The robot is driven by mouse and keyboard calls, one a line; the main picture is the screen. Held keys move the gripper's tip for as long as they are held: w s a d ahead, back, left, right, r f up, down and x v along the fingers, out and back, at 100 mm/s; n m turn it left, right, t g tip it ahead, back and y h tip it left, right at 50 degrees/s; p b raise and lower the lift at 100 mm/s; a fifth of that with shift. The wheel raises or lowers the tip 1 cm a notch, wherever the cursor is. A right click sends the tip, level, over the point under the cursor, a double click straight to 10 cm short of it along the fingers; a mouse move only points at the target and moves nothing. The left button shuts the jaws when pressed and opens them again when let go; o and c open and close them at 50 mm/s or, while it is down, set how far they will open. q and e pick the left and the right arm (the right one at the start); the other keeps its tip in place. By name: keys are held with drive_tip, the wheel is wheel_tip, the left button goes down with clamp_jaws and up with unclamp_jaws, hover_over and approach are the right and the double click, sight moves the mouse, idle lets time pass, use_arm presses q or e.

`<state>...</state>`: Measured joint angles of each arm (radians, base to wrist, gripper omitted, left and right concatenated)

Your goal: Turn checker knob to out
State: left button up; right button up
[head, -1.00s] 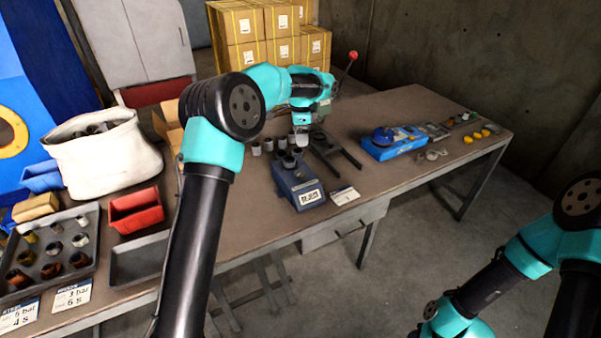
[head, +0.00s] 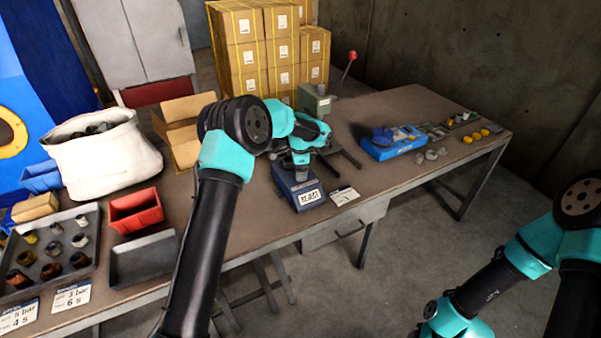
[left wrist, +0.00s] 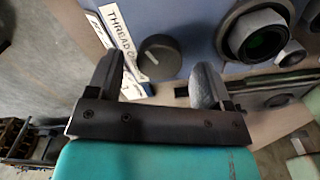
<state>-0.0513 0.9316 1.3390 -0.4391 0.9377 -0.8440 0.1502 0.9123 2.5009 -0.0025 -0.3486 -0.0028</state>
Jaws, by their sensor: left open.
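The thread checker is a blue box (head: 297,194) on the table in the middle of the head view, with a white label on its front. In the left wrist view its blue face (left wrist: 185,18) fills the top, with a "THREAD" label (left wrist: 122,38) and a dark round knob (left wrist: 160,56) with a pale mark. My left gripper (head: 300,172) is over the checker; in the head view it hides the knob. In the left wrist view the gripper (left wrist: 160,68) is open, one finger on each side of the knob. I cannot tell whether they touch it. My right gripper is out of view.
A blue device (head: 392,146) stands farther right.

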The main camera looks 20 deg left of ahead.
use_arm(q)
drive_tip(key=shift+f, duration=0.7)
drive_tip(key=shift+c, duration=0.4)
drive_tip(key=c, duration=0.8)
drive_tip(key=shift+c, duration=0.2)
drive_tip(key=shift+n, duration=0.4)
drive_tip(key=n, duration=1.2)
drive_tip(key=shift+n, duration=0.4)
